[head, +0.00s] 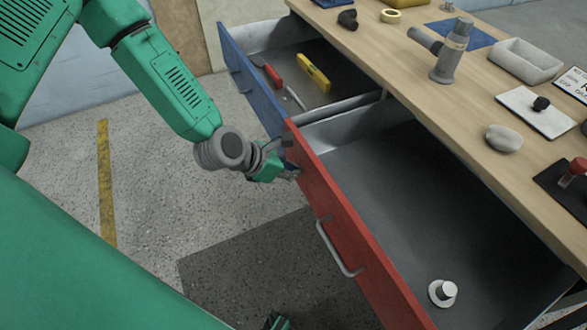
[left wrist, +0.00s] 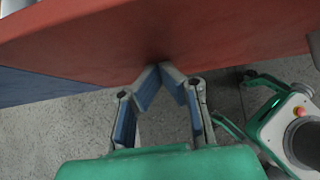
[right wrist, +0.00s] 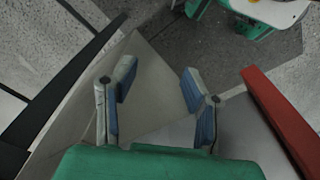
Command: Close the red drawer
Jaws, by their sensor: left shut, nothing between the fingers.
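The red drawer (head: 340,240) is pulled out from the workbench, with a metal handle (head: 338,248) on its front. Its grey inside holds a small round metal-and-white piece (head: 442,293). My left gripper (head: 294,173) is shut and empty, at the red front near its end beside the blue drawer. In the left wrist view its fingertips (left wrist: 170,68) meet at the red face (left wrist: 170,30), touching or very close. My right gripper (right wrist: 153,85) is open and empty in the right wrist view; a red panel edge (right wrist: 280,115) shows to its right.
A blue drawer (head: 252,90), also open, holds a yellow level (head: 313,72) and a red-handled tool (head: 272,75). The wooden benchtop (head: 420,85) carries a grey pipe fitting (head: 452,52), a white tray (head: 525,60) and other small parts. Speckled floor (head: 160,190) lies before the drawers.

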